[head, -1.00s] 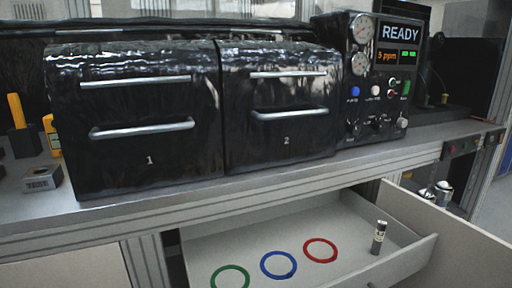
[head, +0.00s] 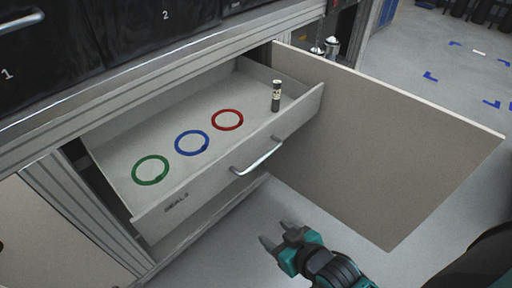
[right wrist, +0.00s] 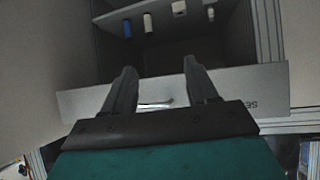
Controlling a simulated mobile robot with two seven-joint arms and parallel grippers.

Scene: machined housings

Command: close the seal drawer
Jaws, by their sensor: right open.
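The seal drawer (head: 210,185), its front marked SEALS, stands pulled out below the worktop in the head view. Green (head: 150,170), blue (head: 192,143) and red (head: 227,120) rings and a small dark upright cylinder (head: 276,96) are in it. Its silver bar handle (head: 257,158) is on the front; it also shows in the right wrist view (right wrist: 155,104). My right gripper (head: 274,233) is open and empty, apart from the handle, in front of and below it in the head view. In the wrist view its fingers (right wrist: 160,70) frame the handle. My left gripper is out of view.
A beige cabinet door (head: 370,140) stands open just right of the drawer. Metallic containers (head: 331,46) are behind it. Several small bottles (right wrist: 148,22) stand in a dark compartment in the right wrist view. The floor in front of the drawer looks clear.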

